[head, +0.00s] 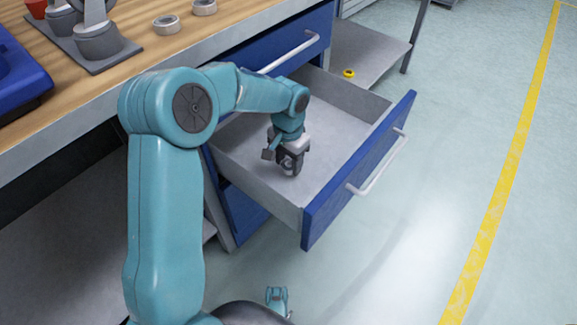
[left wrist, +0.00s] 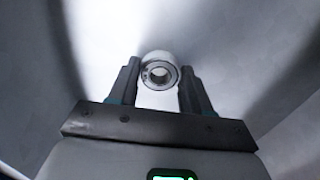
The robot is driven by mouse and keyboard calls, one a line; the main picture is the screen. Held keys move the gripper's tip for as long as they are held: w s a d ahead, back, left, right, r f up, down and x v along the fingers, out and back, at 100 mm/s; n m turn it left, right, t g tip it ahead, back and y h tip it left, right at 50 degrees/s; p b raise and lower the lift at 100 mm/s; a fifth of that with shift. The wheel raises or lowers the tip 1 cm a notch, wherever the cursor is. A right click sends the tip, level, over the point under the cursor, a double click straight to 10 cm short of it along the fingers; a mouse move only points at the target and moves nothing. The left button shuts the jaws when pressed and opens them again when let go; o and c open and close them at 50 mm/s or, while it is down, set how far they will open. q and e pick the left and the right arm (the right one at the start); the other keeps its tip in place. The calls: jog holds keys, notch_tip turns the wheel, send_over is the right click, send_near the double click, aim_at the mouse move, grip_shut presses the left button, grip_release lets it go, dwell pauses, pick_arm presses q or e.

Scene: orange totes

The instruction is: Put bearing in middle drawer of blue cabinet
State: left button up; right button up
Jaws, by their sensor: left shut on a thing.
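The blue cabinet (head: 317,27) stands under the wooden bench top. Its middle drawer (head: 389,143) is pulled out, with a blue front, a white handle and a bare grey inside. My left gripper (head: 290,166) reaches down into the open drawer. It is shut on the bearing (head: 289,165), a metal ring that is small and partly hidden by the fingers in the head view. In the left wrist view the bearing (left wrist: 159,73) sits between the tips of the two fingers of the left gripper (left wrist: 160,82). Whether it touches the drawer floor is hard to tell. My right gripper is not in view.
Two round metal parts (head: 166,24) (head: 204,7) lie on the bench top. A blue bin (head: 18,75) and a grey stand (head: 97,42) are at the left. A small yellow object (head: 348,73) sits on a low shelf behind the drawer. The floor to the right is clear.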

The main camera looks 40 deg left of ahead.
pick_arm(q)
jog(key=shift+f, duration=0.5)
jog(key=shift+r, duration=0.1)
jog(key=shift+f, duration=0.2)
jog(key=o, duration=1.1)
notch_tip(320, 180, up, 12)
jog(key=p, duration=0.5)
jog(key=shift+r, duration=0.25)
